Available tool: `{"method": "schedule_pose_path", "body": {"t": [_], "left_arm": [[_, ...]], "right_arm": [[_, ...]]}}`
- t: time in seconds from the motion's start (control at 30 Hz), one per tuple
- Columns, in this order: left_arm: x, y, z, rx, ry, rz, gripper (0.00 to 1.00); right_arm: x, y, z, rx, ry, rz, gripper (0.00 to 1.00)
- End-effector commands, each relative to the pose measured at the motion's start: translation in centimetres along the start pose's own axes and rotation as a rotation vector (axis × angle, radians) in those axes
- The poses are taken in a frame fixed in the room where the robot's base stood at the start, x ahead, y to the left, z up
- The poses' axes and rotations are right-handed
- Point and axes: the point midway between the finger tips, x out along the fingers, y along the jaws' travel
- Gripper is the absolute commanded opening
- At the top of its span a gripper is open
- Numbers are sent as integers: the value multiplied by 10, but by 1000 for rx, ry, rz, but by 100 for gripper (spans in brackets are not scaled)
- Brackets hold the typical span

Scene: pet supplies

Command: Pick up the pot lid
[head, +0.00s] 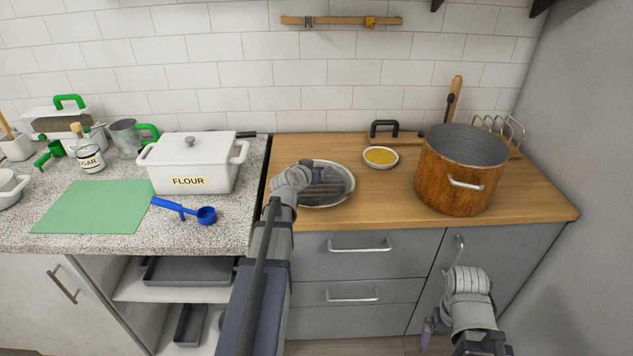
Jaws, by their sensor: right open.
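A round, grey, shiny-rimmed disc (345,199), which looks like the pot lid, lies on the wooden counter left of the pot. My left gripper (328,184) is over it and hides much of its middle, so I cannot tell whether the fingers touch or grip it. A copper-brown pot (455,185) with a grey inside and a silver side handle stands uncovered on the right of the counter. My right gripper (428,334) is open and low in front of the grey cabinet, away from the lid.
A small dish of yellow contents (381,157) and a black handle (384,128) are behind the lid. A wire rack (503,130) stands behind the pot. Left are a white flour box (192,164), a blue scoop (190,212) and a green mat (95,207).

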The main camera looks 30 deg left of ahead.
Motion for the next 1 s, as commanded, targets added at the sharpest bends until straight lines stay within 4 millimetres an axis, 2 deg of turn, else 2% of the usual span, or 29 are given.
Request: {"method": "schedule_pose_path", "body": {"t": [0.07,0.63,1.0], "left_arm": [[0,0,0,0,0,0,64],[0,0,0,0,0,0,0],[0,0,0,0,1,-1,0]], "right_arm": [[0,0,0,0,0,0,100],[0,0,0,0,0,0,100],[0,0,0,0,0,0,100]]}}
